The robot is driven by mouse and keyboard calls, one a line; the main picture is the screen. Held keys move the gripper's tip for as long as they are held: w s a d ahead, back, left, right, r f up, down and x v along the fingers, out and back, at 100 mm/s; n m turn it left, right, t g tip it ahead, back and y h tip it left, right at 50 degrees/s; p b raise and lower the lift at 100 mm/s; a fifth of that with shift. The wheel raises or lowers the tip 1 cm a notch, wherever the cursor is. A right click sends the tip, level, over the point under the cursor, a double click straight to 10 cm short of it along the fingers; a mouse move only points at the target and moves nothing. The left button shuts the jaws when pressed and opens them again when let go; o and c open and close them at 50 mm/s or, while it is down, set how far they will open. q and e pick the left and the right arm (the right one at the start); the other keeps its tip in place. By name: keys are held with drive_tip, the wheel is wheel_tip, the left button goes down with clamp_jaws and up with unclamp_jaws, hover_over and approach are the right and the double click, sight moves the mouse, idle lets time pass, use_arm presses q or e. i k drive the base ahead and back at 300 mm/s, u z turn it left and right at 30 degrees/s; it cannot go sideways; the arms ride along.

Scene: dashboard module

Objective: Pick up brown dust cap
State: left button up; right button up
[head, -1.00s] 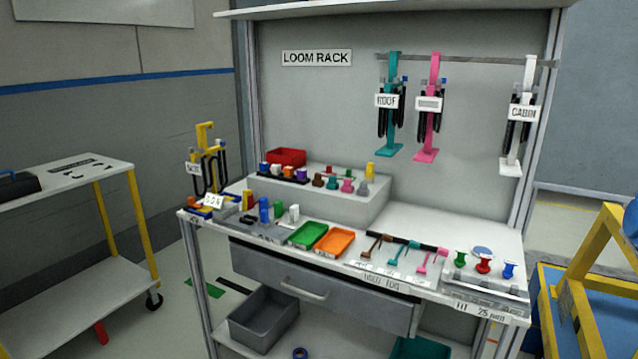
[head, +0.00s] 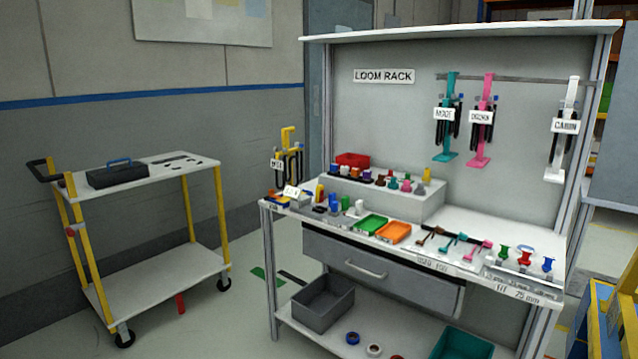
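The brown dust cap (head: 381,180) appears to be the small dark brown piece on the raised white step (head: 420,206) of the workbench. It stands in a row with a teal cap (head: 393,183), a pink cap (head: 406,186) and a grey cap (head: 419,189) to its right. It is small and far off, so its exact shape is hard to tell. Neither of my grippers shows in the head view.
The loom rack workbench has a green tray (head: 371,225), an orange tray (head: 394,232) and a drawer (head: 370,270) under its top. A yellow-framed cart (head: 155,275) stands at the left. Floor shows between cart and bench. A yellow frame (head: 592,315) is at the lower right.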

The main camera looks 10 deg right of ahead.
sight(381, 181)
drive_tip(key=u, duration=0.4)
drive_tip(key=i, duration=2.2)
drive_tip(key=z, duration=0.9)
